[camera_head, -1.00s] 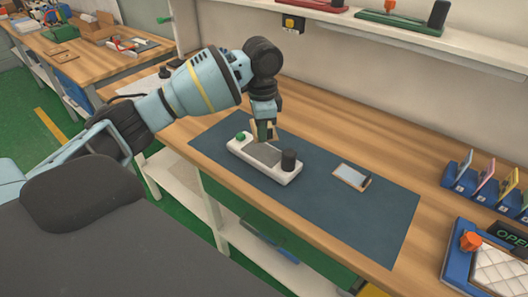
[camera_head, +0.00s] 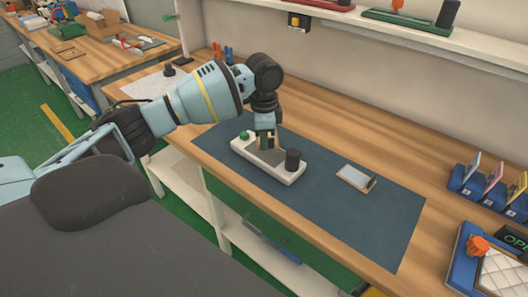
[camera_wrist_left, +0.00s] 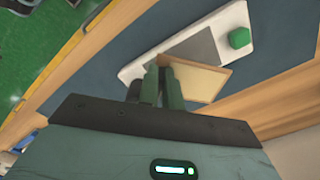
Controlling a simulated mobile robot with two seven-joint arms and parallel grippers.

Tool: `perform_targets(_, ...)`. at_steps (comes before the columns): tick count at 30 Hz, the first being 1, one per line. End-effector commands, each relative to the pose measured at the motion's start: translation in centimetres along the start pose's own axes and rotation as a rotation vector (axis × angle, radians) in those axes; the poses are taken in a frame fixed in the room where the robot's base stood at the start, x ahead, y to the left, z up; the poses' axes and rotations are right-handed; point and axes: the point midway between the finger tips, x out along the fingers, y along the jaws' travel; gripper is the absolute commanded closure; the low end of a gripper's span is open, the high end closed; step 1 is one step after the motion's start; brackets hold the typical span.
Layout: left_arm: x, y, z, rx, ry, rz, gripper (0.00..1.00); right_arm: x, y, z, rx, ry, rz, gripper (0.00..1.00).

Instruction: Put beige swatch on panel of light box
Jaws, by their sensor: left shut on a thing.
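The light box (camera_head: 240,150) is a white oblong body on the blue mat, with a grey panel, a green button (camera_head: 245,135) at one end and a black knob (camera_head: 292,160) at the other. My left gripper (camera_head: 268,138) hangs over the panel. It is shut on the beige swatch, a thin plate that shows best in the left wrist view (camera_wrist_left: 205,82). There the swatch is tilted and overlaps part of the grey panel (camera_wrist_left: 192,46). Whether its lower edge touches the panel I cannot tell. My right gripper is out of view.
A small clipboard-like item (camera_head: 356,177) lies on the blue mat (camera_head: 370,218) right of the light box. A blue rack (camera_head: 483,187) with coloured plates and a blue tray (camera_head: 462,262) stand at the right. A shelf (camera_head: 350,28) runs along the back. The mat's right part is mostly clear.

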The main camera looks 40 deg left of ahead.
Motion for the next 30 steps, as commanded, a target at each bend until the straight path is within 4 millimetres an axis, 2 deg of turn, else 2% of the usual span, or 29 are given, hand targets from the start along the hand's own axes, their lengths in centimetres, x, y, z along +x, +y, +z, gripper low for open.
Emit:
perform_targets(6, 3.2, 0.1, 0.1, 0.0, -0.004, 0.003, 1.0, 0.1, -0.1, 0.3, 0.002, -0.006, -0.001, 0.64)
perform_targets(10, 4.6, 0.0, 0.1, 0.0, -0.002, 0.001, 1.0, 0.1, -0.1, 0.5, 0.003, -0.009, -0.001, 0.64)
perform_targets(26, 5.3, 0.0, 0.0, 0.0, 0.0, 0.0, 1.0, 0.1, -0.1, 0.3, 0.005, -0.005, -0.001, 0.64)
perform_targets(27, 5.3, 0.0, 0.0, 0.0, 0.0, 0.0, 0.88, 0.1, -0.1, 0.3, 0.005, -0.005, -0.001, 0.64)
perform_targets(30, 5.3, 0.0, 0.0, 0.0, 0.0, 0.0, 0.75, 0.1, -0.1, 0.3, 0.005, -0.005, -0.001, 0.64)
